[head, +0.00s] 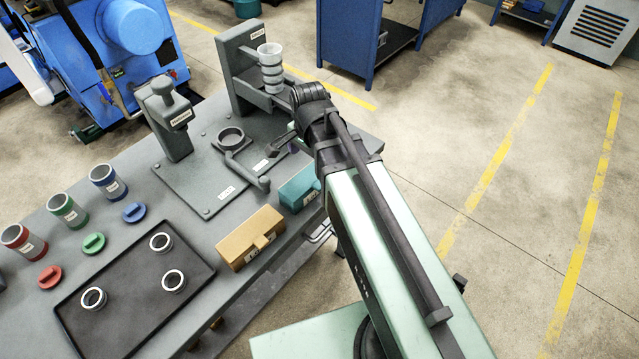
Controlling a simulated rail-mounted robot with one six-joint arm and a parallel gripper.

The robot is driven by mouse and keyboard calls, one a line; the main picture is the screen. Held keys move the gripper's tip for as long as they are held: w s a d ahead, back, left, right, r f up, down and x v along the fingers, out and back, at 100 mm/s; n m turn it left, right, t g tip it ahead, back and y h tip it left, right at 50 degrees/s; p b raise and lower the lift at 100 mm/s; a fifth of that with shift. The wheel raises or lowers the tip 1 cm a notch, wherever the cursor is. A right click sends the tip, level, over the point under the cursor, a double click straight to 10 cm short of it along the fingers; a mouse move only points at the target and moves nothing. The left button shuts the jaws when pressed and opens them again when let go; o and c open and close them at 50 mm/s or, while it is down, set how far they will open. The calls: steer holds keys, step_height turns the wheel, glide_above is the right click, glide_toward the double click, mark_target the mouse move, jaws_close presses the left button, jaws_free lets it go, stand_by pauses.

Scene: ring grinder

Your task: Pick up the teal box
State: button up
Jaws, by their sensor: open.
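The teal box (297,190) sits on the grey workbench near its right edge, with a pale label on its front. My arm covers part of its right side. My gripper (284,144) is above the bench, farther back than the teal box and apart from it. Its jaws are open, small in the picture and partly hidden by my own wrist. I see nothing held between them.
A tan box (250,238) stands left of the teal box. A grey fixture plate with a ring holder (230,139) lies behind. A black tray (128,318) holds 3 rings. Red, green and blue cups (108,181) with lids stand left. A stacked-ring dispenser (270,68) stands at back.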

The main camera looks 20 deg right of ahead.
mark_target(311, 180)
step_height(311, 180, down, 11)
steer(key=b, duration=1.1)
steer(key=shift+w+f, duration=0.1)
steer(key=shift+r, duration=0.2)
steer(key=c, duration=0.6)
steer(key=shift+r, duration=0.15)
